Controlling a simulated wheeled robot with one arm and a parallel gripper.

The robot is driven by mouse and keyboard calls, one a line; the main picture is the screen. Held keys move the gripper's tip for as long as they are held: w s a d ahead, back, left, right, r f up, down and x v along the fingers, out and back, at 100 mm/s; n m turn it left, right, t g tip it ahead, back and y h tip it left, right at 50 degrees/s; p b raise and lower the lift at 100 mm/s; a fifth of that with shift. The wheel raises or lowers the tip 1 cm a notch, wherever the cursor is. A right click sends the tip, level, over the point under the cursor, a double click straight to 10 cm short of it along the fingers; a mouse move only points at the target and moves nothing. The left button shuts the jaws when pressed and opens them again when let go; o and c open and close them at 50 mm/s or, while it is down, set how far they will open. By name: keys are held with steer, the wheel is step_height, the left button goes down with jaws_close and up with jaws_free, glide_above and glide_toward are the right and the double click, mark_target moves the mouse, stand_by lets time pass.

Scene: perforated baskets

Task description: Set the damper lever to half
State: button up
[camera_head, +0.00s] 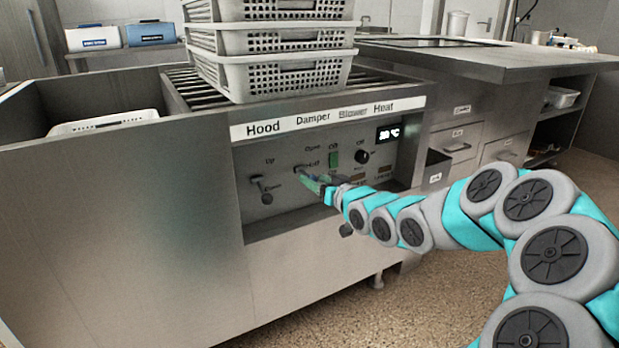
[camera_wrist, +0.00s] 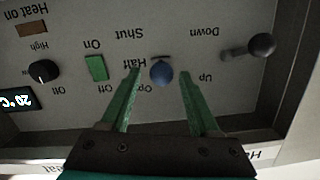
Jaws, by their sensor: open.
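The damper lever shows in the wrist view as a blue round knob (camera_wrist: 161,75) on the grey control panel (camera_wrist: 200,20), seen upside down. The knob is near the "Half" mark, with "Shut" and "Open" marks on either side of it; its exact setting is hard to tell because it points toward the camera. My gripper (camera_wrist: 160,72) is open, with one green finger on each side of the knob and a visible gap to both. In the head view my gripper (camera_head: 312,182) is in front of the panel under the "Damper" label and hides part of the lever.
On the other side are a green blower switch (camera_wrist: 96,67) and a black heat knob (camera_wrist: 43,72). Stacked grey baskets (camera_head: 230,75) stand on the counter above the panel.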

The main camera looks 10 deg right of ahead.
steer(key=shift+v, duration=1.65)
steer(key=s+f+g+h+p, duration=0.1)
steer(key=s+f+g+h, duration=0.15)
steer(key=s+g, duration=0.45)
steer(key=s+f+g+h+p, duration=0.2)
steer(key=s+f, duration=0.2)
steer(key=s, duration=0.8)
steer(key=s+a+m+g+p, duration=0.1)
steer(key=s+g, duration=0.7)
steer(key=s, duration=2)
steer(key=shift+s+a+r+m+h+p, duration=0.35)
steer(key=shift+s+a+h+p, duration=0.15)
steer(key=shift+a, duration=0.4)
